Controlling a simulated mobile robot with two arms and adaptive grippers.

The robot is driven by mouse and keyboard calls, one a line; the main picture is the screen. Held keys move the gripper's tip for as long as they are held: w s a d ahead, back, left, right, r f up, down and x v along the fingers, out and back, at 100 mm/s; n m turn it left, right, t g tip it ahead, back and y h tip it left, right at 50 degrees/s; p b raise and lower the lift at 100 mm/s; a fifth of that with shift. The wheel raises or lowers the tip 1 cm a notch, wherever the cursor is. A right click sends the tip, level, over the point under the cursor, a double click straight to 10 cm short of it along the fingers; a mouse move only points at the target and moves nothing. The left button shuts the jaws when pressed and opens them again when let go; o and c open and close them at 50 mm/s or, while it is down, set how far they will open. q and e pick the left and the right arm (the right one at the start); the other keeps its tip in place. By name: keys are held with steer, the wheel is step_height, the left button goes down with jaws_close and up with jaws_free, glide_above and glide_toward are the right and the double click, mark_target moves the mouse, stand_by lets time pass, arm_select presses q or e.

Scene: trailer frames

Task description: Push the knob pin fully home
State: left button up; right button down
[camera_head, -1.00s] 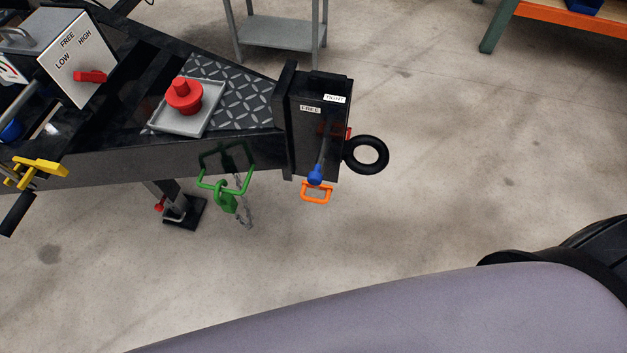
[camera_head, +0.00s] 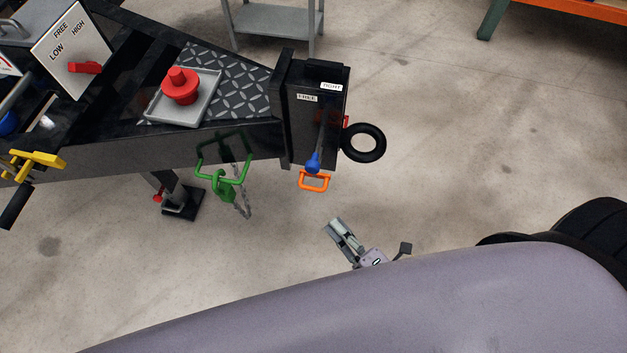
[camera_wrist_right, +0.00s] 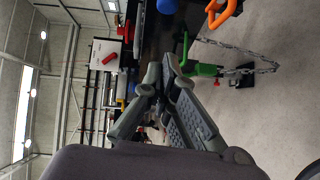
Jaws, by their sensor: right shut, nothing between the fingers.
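My right gripper (camera_head: 331,222) shows in the head view over the floor, below and right of the orange loop handle (camera_head: 314,182), apart from the trailer. Its fingers are shut and empty; they also show in the right wrist view (camera_wrist_right: 160,72). A red knob-shaped piece (camera_head: 181,86) sits on a grey tray on the drawbar. A small red part shows at the box's right side, mostly hidden. I cannot tell which part is the knob pin. My left gripper is not in view.
A green handle (camera_head: 222,182) with a chain hangs below the drawbar, near the jack foot (camera_head: 184,205). A yellow handle (camera_head: 36,159) is at far left. Open floor lies to the right.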

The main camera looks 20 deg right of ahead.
mark_target(314, 162)
steer(key=w+d+r+p+x, duration=0.1)
steer(key=d+x, duration=0.1)
steer(key=x, duration=1)
steer(key=shift+w+d+f, duration=0.2)
steer(key=shift+w+f, duration=0.2)
steer(key=shift+w, duration=0.05)
